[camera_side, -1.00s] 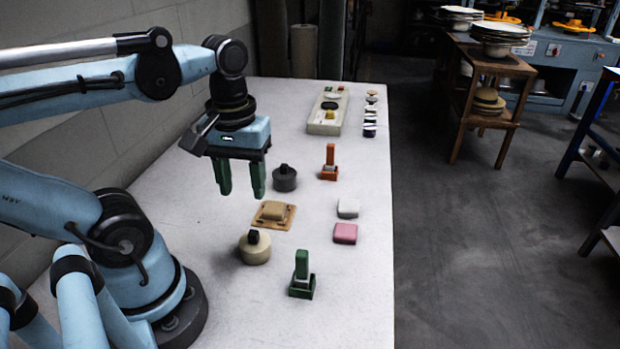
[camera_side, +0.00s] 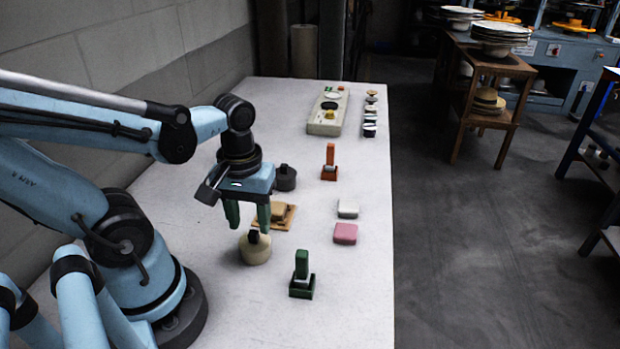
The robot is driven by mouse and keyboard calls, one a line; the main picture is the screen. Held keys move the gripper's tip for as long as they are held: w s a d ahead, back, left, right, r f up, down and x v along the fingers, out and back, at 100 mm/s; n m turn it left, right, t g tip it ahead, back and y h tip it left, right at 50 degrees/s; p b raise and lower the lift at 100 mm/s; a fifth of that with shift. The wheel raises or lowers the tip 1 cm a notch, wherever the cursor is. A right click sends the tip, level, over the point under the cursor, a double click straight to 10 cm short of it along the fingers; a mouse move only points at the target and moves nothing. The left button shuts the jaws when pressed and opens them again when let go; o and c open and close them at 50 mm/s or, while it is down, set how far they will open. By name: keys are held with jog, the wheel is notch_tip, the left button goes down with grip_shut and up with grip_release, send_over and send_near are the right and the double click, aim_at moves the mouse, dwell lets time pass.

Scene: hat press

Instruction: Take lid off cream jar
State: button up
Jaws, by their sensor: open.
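The cream jar (camera_side: 256,252) stands upright on the white table, in front of my arm. Its lid, with a dark knob (camera_side: 253,237), is on it. My gripper (camera_side: 248,222) is open, with its two green fingers pointing down. In the picture the fingers are just above and to either side of the knob. They look empty and apart from the jar. I cannot tell the exact height of the fingertips over the lid.
A tan block on a wooden board (camera_side: 285,215) lies right behind the jar. A dark grey jar (camera_side: 286,178) stands farther back. A green stamp-like piece (camera_side: 302,277), a pink block (camera_side: 345,233), a pale block (camera_side: 348,208) and an orange piece (camera_side: 330,163) are to the right.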

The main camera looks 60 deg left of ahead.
aim_at(252, 233)
jog(key=shift+w+f, duration=0.1)
jog(key=shift+f, duration=1.65)
jog(key=shift+c, duration=0.5)
grip_shut()
